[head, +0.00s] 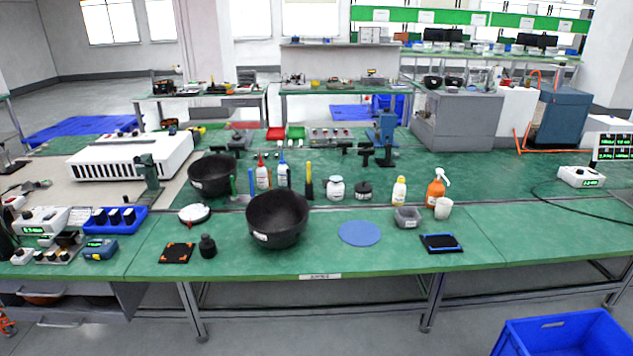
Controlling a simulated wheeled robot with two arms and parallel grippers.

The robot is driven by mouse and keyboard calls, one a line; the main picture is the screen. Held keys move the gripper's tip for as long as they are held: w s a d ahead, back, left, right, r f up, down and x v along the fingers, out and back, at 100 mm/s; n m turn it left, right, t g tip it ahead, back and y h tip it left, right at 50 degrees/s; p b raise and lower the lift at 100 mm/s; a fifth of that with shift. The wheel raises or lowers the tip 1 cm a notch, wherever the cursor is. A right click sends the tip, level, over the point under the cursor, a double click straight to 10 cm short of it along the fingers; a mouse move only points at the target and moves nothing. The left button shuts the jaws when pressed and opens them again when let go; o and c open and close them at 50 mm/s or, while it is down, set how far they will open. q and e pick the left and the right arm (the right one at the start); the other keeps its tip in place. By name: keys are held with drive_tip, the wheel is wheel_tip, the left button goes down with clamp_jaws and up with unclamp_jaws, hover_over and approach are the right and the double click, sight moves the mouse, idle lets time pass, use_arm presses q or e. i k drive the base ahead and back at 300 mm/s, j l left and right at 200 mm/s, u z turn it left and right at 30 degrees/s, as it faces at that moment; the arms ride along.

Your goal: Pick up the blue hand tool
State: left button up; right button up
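A slim blue upright shape (251,182), which looks like the handle of a hand tool, stands on the green workbench (340,262) left of a white bottle with a red cap (263,175). Its lower end is partly hidden behind the large black bowl (277,219). A similar green handle (234,188) stands just to its left. A yellow and black tool (309,181) stands further right. Neither of my grippers shows in the head view.
A smaller black bowl (211,174) stands left of the handles. A blue-tipped bottle (283,172) stands to their right. A flat blue disc (359,233) lies near the front edge. A blue crate (560,326) is on the floor.

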sight(251, 171)
drive_tip(key=i+j+z, duration=0.4)
drive_tip(key=i+j, duration=0.55)
